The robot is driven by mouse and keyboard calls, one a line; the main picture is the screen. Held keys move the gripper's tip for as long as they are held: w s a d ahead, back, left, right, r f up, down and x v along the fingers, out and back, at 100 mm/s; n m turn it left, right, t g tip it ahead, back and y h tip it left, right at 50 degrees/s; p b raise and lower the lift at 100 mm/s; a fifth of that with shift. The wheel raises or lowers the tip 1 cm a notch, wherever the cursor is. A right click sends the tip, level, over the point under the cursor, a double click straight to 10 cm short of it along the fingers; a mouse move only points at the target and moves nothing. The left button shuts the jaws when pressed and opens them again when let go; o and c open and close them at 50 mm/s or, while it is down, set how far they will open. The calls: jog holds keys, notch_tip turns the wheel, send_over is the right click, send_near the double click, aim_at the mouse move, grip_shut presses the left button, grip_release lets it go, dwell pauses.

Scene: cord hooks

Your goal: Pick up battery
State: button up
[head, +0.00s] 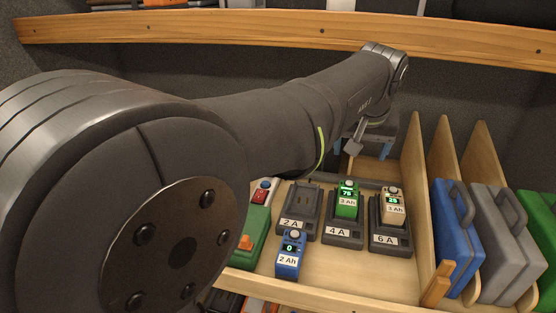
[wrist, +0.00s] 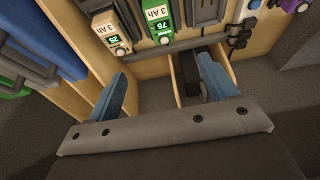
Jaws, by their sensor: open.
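A blue 2 Ah battery (head: 289,256) reading 0 lies on the wooden shelf in front of the empty 2 A charger (head: 300,203). A green 3 Ah battery (head: 346,199) sits in the 4 A charger (head: 339,238). A beige battery (head: 394,205) reading 25 sits in the 6 A charger (head: 388,243). In the wrist view the green battery (wrist: 160,20) and beige battery (wrist: 111,32) show beyond the fingers. My gripper (head: 369,150) is behind the charger row, partly hidden by my arm. Its blue fingers (wrist: 163,68) are apart with nothing between them.
Wooden dividers (head: 414,190) stand right of the chargers, then blue (head: 455,240) and grey cases (head: 497,245). A green box with an orange part (head: 246,243) is at the left. A wooden beam (head: 300,34) crosses above. An open compartment (wrist: 185,85) lies below the fingers.

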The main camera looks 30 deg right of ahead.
aim_at(349, 193)
jog(key=x, duration=2.3)
jog(key=shift+w+d+f, duration=0.15)
jog(key=shift+w+d, duration=0.05)
jog(key=shift+w, duration=0.05)
jog(key=c, duration=1.4)
